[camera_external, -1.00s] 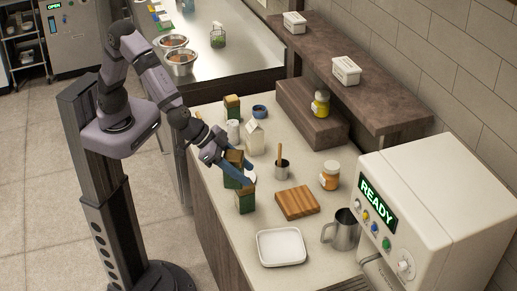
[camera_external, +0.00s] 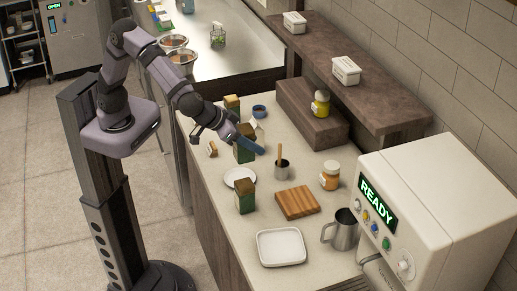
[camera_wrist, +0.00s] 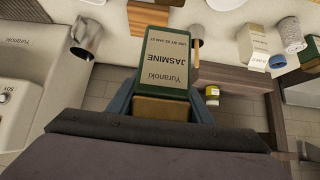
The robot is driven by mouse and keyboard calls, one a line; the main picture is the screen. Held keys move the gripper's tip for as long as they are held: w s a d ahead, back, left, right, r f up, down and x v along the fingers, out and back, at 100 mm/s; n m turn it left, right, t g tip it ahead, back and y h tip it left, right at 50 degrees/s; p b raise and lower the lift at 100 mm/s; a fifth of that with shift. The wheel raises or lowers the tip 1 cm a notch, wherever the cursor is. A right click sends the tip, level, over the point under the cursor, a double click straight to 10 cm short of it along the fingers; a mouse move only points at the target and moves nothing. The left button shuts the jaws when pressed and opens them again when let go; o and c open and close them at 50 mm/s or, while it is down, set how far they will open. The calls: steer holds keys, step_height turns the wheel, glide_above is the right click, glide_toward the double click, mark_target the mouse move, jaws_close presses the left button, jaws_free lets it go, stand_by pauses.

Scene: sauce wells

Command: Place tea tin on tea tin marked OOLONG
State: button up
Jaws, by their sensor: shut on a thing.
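My gripper (camera_external: 250,146) is shut on a green tea tin with a brown top (camera_external: 244,153), held above the counter. In the wrist view the held tin (camera_wrist: 166,62) lies between the two blue fingers, and its label reads JASMINE. A second green tin (camera_external: 245,198) stands on the counter in front of a white saucer (camera_external: 239,178). A third tin (camera_external: 232,104) stands at the back left, and a green edge of a tin (camera_wrist: 314,45) shows at the right of the wrist view. I cannot read OOLONG on any tin.
A small card-like thing (camera_external: 212,149) is near the left edge.

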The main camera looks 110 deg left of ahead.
mark_target(235, 157)
steer(key=shift+f+b, duration=0.45)
steer(key=shift+f, duration=4.55)
steer(key=shift+f, duration=0.15)
steer(key=o, duration=1.2)
steer(key=shift+d+r, duration=0.15)
steer(key=shift+r, duration=0.15)
steer(key=v, duration=1.1)
steer(key=shift+s+d+r+b, duration=0.15)
steer(key=shift+s+r+b, duration=0.1)
steer(key=shift+b, duration=0.05)
